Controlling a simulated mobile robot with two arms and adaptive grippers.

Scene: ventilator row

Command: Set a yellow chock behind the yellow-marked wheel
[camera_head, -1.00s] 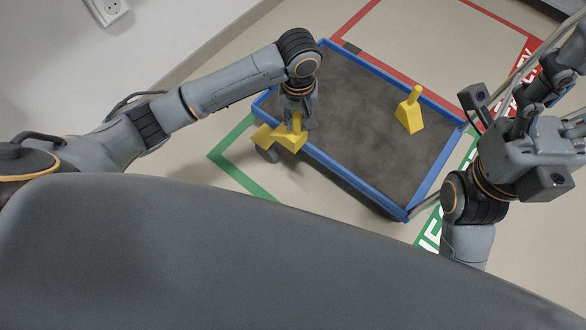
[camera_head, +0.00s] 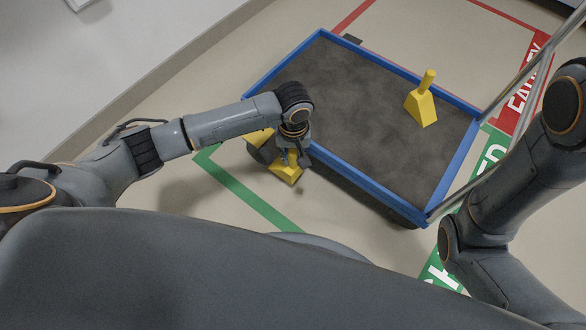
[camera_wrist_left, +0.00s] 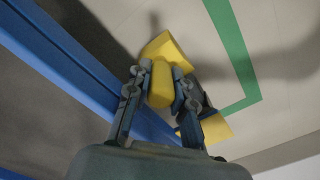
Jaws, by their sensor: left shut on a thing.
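My left gripper (camera_head: 288,158) is shut on the handle of a yellow chock (camera_head: 285,174), just outside the cart's near long side by its left corner. In the left wrist view the chock (camera_wrist_left: 164,48) extends past the fingertips, its handle between them. Whether it touches the floor I cannot tell. The yellow-marked wheel (camera_head: 259,152) is left of the chock, partly hidden by my arm; its yellow marking also shows in the left wrist view (camera_wrist_left: 216,128). A second yellow chock (camera_head: 421,108) stands on the cart's deck, handle up. My right gripper is out of view.
The blue-rimmed cart (camera_head: 365,183) with a dark deck fills the middle. A green floor line (camera_head: 250,196) runs in front of it. Red lines and lettering (camera_head: 525,90) are at the right. Open floor lies left of the cart, towards the wall.

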